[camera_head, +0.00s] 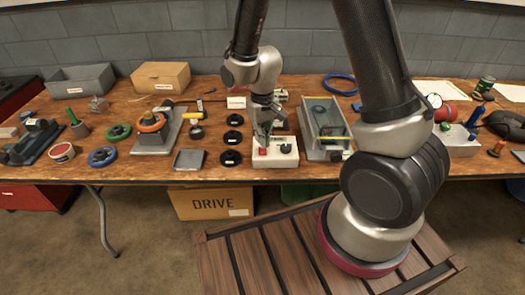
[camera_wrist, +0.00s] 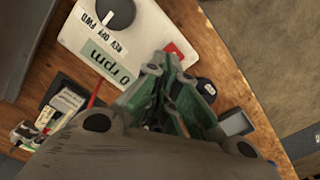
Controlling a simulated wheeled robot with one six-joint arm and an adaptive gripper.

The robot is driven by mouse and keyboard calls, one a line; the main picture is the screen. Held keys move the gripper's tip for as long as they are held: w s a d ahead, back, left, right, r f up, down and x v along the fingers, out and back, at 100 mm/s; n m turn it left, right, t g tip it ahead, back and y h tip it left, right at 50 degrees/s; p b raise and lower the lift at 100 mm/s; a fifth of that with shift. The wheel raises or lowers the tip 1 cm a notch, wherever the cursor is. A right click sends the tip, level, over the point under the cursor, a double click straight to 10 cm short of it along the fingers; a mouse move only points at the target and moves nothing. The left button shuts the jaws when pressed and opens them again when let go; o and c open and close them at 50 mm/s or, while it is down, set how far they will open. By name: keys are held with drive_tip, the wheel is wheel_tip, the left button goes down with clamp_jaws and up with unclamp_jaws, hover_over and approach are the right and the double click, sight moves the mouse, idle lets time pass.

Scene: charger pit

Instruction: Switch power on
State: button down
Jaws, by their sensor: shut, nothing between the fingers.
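A white control box (camera_head: 275,161) stands near the front edge of the wooden table, with a red switch (camera_head: 262,151) at its left and a dark knob (camera_head: 286,147) at its right. In the wrist view the box (camera_wrist: 150,30) shows the knob (camera_wrist: 116,13), REV OFF FWD lettering and a green display (camera_wrist: 104,62) reading 0 rpm. My gripper (camera_head: 263,136) is shut and empty, pointing down at the box close to the red switch. In the wrist view the gripper (camera_wrist: 168,65) partly covers the red switch (camera_wrist: 180,54). I cannot tell whether they touch.
Several black round discs (camera_head: 231,139) lie left of the box. A grey tray-like fixture with yellow bars (camera_head: 323,125) stands close on its right. A grey bin (camera_head: 80,79) and a cardboard box (camera_head: 160,76) are at the back left.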

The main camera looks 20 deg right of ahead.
sight(269, 155)
drive_tip(key=shift+r, duration=2.5)
drive_tip(key=s+d+r+m+t, duration=0.1)
drive_tip(key=s+d+r+t, duration=0.1)
drive_tip(key=s+d+r, duration=0.5)
drive_tip(key=s+d+r+m+t, duration=0.1)
drive_tip(key=s+d+r+t, duration=0.1)
drive_tip(key=s+d+r, duration=0.6)
drive_tip(key=s+v, duration=0.1)
drive_tip(key=v, duration=0.8)
